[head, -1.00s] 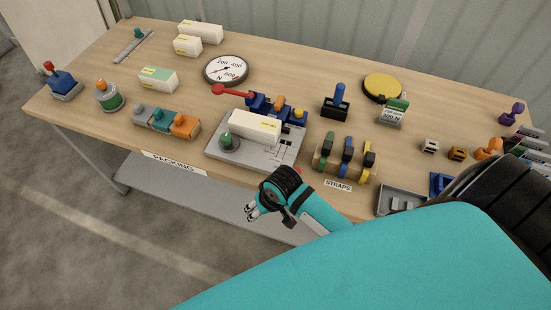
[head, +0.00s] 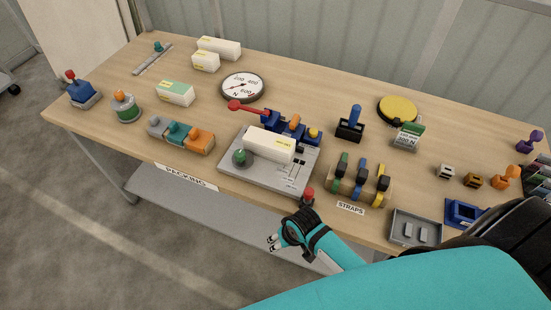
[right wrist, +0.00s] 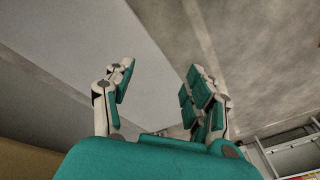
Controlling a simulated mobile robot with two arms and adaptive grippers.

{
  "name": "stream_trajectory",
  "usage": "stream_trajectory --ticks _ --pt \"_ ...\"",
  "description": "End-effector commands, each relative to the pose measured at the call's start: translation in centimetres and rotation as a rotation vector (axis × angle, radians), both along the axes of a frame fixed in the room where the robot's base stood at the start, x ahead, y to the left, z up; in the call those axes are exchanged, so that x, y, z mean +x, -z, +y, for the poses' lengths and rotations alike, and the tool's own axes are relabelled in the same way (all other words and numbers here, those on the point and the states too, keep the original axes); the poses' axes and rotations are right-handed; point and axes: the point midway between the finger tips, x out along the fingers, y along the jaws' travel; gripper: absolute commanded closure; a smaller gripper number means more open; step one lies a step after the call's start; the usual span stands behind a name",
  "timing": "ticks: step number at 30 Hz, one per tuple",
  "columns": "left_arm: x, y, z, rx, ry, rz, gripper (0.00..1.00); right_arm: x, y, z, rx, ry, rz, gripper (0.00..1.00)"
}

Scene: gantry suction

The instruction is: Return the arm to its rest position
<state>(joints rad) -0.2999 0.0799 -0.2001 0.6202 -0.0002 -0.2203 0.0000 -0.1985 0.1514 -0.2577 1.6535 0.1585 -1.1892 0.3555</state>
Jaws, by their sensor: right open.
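My right arm comes in from the lower right in the head view, a teal link with a black joint. My right gripper (head: 273,242) is at its end, off the front edge of the bench and apart from everything on it. In the right wrist view, the right gripper (right wrist: 160,90) has its fingers spread wide with nothing between them. My left gripper is not in view.
The bench (head: 105,110) holds a grey fixture (head: 228,176) with a white box (head: 269,144), a red knob (head: 307,197) near its front corner, strap rolls (head: 360,182) and a grey tray (head: 415,228). Open floor (head: 70,250) lies in front.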

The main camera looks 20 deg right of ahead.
Motion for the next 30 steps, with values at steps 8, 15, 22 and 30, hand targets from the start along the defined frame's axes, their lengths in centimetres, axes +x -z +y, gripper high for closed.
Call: stream_trajectory --ticks 8,15,22,30 --pt "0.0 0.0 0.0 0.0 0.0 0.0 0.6 -0.3 0.7 -0.1 -0.004 -0.002 0.004 0.45" --pt "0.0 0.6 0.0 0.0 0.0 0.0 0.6 -5.3 10.2 -2.4 -0.061 -0.052 0.038 0.45" --pt "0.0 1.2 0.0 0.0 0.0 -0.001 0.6 -17.1 21.0 -5.5 -0.136 -0.185 0.076 0.45" --pt "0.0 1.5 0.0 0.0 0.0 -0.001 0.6 -26.7 25.0 -6.9 -0.162 -0.299 0.097 0.45"
